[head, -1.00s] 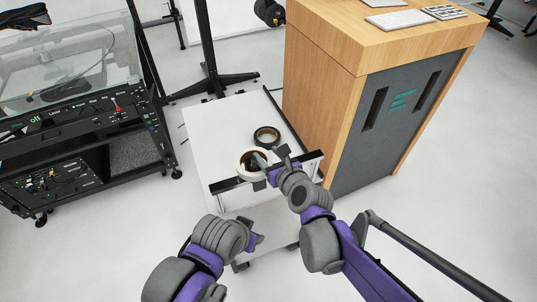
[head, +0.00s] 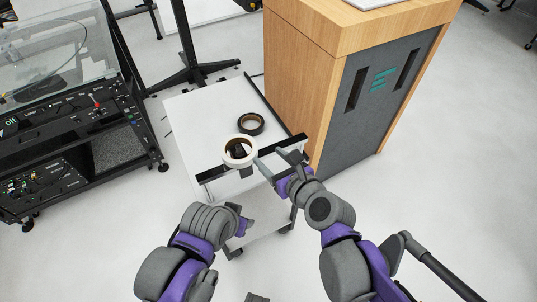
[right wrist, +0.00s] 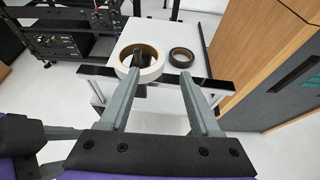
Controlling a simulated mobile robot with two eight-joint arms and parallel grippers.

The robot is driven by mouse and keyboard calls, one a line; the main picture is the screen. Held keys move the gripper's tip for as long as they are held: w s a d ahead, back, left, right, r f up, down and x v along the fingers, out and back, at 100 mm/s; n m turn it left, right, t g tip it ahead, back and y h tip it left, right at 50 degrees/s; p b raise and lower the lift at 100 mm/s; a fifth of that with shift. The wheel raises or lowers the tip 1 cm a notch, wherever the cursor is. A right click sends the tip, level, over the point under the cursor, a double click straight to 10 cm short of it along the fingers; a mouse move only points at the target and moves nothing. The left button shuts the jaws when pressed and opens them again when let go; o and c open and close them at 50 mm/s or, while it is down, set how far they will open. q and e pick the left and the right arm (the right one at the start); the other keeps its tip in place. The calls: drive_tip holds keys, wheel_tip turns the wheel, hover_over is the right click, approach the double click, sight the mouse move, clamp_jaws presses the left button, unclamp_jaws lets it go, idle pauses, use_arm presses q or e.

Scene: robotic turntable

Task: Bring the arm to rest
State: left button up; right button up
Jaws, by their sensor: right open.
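My right gripper (head: 268,163) is open and empty, just in front of the white cart's near edge, with its fingers pointing toward the cart. In the right wrist view its two fingers (right wrist: 162,100) are spread wide with nothing between them. My left gripper (head: 238,222) is low in front of the cart, seen from behind; its jaws cannot be made out. A white tape roll (head: 228,157) lies at the cart's near edge beside the right fingertips, with a dark object in its middle. A black tape roll (head: 251,124) lies flat behind it.
The white cart top (head: 195,115) has a black bar along its near edge. A wooden cabinet (head: 300,75) stands close on the right. A black equipment rack (head: 85,125) stands on the left. A black stand (head: 192,68) is behind the cart. The floor in front is clear.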

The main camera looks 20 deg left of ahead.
idle(0.5)
drive_tip(key=s+d+f+n+g+h, duration=0.1)
drive_tip(key=s+d+f+n+h, duration=0.2)
drive_tip(key=d+n, duration=0.5)
drive_tip(key=s+d+f+n+g+h+p, duration=0.1)
drive_tip(key=s+d+f+n+h, duration=0.2)
drive_tip(key=d+n, duration=0.6)
drive_tip(key=s+d+f+n+g+h+p, duration=0.1)
drive_tip(key=s+d+f+n+h, duration=0.2)
drive_tip(key=d+n, duration=0.6)
drive_tip(key=s+d+h, duration=0.1)
drive_tip(key=s+d, duration=0.1)
drive_tip(key=d, duration=0.3)
drive_tip(key=shift+s+d+g, duration=0.25)
drive_tip(key=shift+s+g, duration=0.05)
drive_tip(key=shift+s, duration=0.1)
